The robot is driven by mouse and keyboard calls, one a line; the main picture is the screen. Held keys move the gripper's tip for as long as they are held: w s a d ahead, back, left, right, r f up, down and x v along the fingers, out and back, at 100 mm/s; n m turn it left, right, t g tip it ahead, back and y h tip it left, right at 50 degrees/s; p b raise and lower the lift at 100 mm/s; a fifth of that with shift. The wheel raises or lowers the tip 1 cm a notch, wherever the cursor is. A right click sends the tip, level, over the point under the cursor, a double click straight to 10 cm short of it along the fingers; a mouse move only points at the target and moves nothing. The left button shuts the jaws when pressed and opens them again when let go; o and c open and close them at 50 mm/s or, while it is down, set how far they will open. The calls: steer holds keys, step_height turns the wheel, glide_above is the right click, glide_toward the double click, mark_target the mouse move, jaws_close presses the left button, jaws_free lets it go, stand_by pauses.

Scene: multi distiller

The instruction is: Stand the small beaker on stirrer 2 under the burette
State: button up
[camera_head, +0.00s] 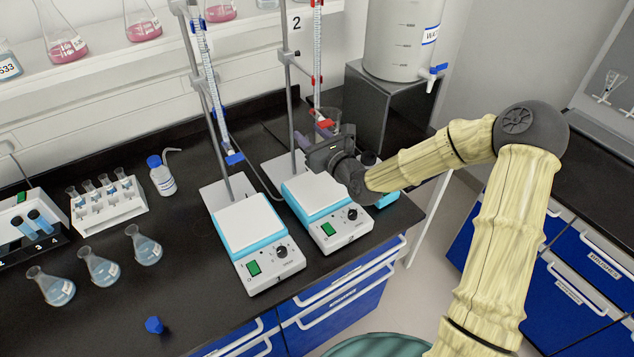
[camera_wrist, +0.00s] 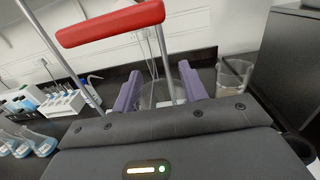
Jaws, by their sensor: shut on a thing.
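My gripper (camera_head: 323,134) is over the back part of stirrer 2 (camera_head: 315,193), the right stirrer with a white plate and blue sides. In the wrist view its purple fingers (camera_wrist: 158,92) are shut on the small beaker (camera_wrist: 157,97), a clear glass. In the head view my gripper largely hides the beaker, so its gap to the plate cannot be told. The burette (camera_head: 318,55) with red fittings hangs on the stand behind. Its red tap handle (camera_head: 325,123) is close above my gripper and shows large in the wrist view (camera_wrist: 110,23).
Another glass beaker (camera_wrist: 233,77) stands to the right in the wrist view, by the dark box (camera_head: 385,105) under the water tank (camera_head: 400,40). Stirrer 1 (camera_head: 250,225) with a blue-fitted burette (camera_head: 212,85) is left. Flasks (camera_head: 100,266) stand farther left.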

steer(key=shift+w+d, duration=0.1)
steer(key=shift+w, duration=0.05)
steer(key=shift+s, duration=0.25)
steer(key=shift+d+f, duration=0.1)
steer(key=shift+f, duration=0.25)
glide_above(313, 183)
steer(key=shift+f, duration=2.75)
steer(key=shift+f+p, duration=0.35)
steer(key=shift+f, duration=1.5)
